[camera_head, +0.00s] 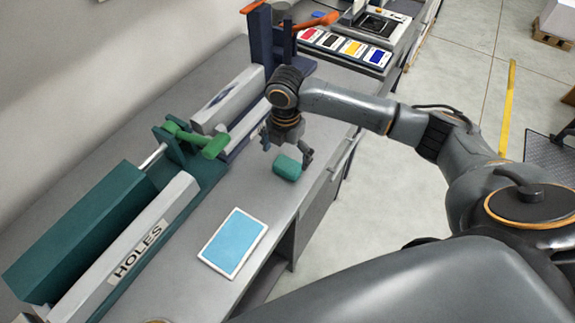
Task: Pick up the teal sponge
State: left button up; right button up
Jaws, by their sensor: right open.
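The teal sponge (287,167) lies on the grey bench top (252,190), close to the bench's right edge. My right gripper (287,152) points down over the sponge, with its fingers spread apart. One finger shows left of and behind the sponge, the other at its right side. The gripper holds nothing. I cannot tell whether the right finger touches the sponge. My left gripper is not in view.
A blue pad with a white border (233,242) lies on the bench in front of the sponge. A teal machine marked HOLES (140,250) with a green lever (200,140) stands to the left. Colored ink trays (345,46) are at the back.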

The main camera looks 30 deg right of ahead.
aim_at(288, 164)
jog(key=f, duration=0.2)
jog(key=f+p, duration=0.1)
jog(key=shift+s+d+f, duration=0.15)
jog(key=shift+d+f, duration=0.1)
jog(key=shift+f, duration=0.4)
jog(key=shift+c, duration=0.4)
jog(key=c, duration=1)
jog(key=shift+o, duration=0.2)
